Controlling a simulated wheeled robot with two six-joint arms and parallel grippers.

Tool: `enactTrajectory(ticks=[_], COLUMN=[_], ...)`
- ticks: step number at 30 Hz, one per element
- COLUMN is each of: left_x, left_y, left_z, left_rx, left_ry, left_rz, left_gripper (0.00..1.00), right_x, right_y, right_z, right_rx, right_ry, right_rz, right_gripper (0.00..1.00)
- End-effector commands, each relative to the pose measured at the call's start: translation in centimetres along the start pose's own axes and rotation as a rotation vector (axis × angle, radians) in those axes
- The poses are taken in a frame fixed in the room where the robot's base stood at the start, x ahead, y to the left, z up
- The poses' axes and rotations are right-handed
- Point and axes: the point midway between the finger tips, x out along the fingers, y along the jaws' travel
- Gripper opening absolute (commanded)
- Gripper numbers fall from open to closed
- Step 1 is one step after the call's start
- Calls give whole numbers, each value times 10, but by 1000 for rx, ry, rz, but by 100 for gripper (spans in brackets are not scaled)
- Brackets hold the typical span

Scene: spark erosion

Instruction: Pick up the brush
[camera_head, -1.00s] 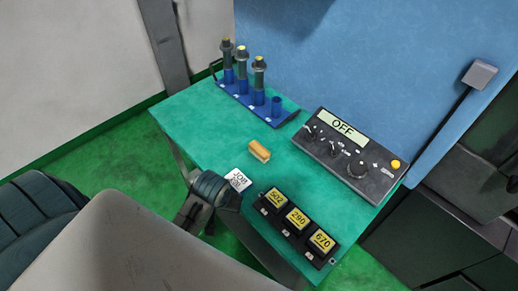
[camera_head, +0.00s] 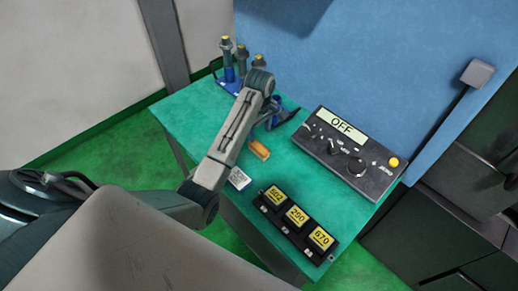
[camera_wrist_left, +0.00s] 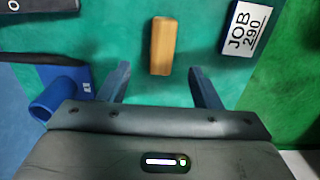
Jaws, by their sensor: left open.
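The brush appears to be the small tan block (camera_head: 260,150) lying on the green table top. In the left wrist view the brush (camera_wrist_left: 161,46) lies just beyond the fingertips, roughly centred between them and not touched. My left gripper (camera_wrist_left: 158,76) is open and empty, with its two dark blue fingers spread. In the head view my left gripper (camera_head: 270,122) hangs near the brush on the side of the blue rack, partly hidden by my forearm. My right gripper is in neither view.
A blue rack (camera_head: 287,116) with dark upright holders stands at the table's back left. A control box (camera_head: 350,178) reading OFF is to the right. A white JOB 290 card (camera_head: 238,179) and a black tray (camera_head: 290,232) with yellow numbered blocks lie nearer the front.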

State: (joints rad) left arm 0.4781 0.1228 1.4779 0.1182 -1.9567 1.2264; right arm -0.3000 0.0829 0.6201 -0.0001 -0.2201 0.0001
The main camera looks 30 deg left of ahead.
Motion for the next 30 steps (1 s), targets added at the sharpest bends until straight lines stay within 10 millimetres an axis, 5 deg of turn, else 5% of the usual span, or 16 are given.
enactTrajectory(ticks=[21, 30], left_x=[87, 96], left_y=[-3, -3], left_z=[0, 0], left_rx=[2, 3], left_ry=[-1, 1], left_rz=[-3, 0], left_gripper=[58, 58], right_x=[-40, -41], right_y=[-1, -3], right_z=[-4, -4], right_rx=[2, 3], right_ry=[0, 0], right_rz=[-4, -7], right_gripper=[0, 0])
